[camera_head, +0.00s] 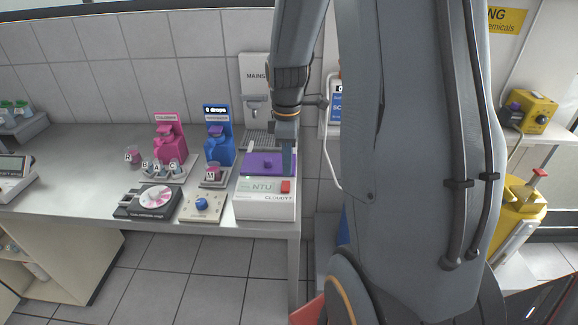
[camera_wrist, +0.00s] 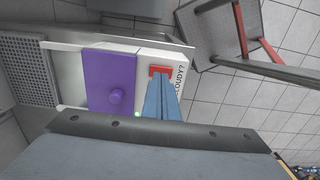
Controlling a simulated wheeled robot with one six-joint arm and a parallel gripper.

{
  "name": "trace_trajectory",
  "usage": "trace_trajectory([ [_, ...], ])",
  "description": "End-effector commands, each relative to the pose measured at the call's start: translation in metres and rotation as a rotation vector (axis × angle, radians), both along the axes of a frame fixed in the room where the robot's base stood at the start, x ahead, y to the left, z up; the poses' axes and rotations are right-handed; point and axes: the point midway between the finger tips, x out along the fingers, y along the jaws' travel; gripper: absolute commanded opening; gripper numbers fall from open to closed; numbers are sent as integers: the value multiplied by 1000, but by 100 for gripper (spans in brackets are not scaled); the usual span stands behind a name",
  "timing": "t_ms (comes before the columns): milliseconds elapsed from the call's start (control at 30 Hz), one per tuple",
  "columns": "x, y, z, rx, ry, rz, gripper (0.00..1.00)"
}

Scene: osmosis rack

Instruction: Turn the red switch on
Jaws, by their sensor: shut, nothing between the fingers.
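The red switch (camera_head: 286,187) is on the front right of a white turbidity meter (camera_head: 264,209) marked NTU, with a purple lid (camera_head: 262,160). In the wrist view the red switch (camera_wrist: 153,70) sits beside the purple lid (camera_wrist: 108,82). My gripper (camera_head: 287,174) is shut and empty, pointing down at the switch from just above. In the wrist view its fingertips (camera_wrist: 160,80) overlap part of the switch, and I cannot tell whether they touch it. A small green light (camera_wrist: 137,114) shows on the meter.
The meter stands at the right end of the bench (camera_head: 90,190). Left of it are a blue dispenser (camera_head: 219,146), a pink dispenser (camera_head: 170,150), a blue-knob box (camera_head: 202,205) and a dark dial device (camera_head: 148,201). A red-framed stool (camera_wrist: 225,15) stands off the bench.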

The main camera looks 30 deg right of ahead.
Motion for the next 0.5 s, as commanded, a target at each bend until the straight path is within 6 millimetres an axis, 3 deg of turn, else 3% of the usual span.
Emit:
trace_trajectory([
  [300,2,-1,60,-2,-6,0,0],
  [500,1,0,89,-1,-3,-1,0],
])
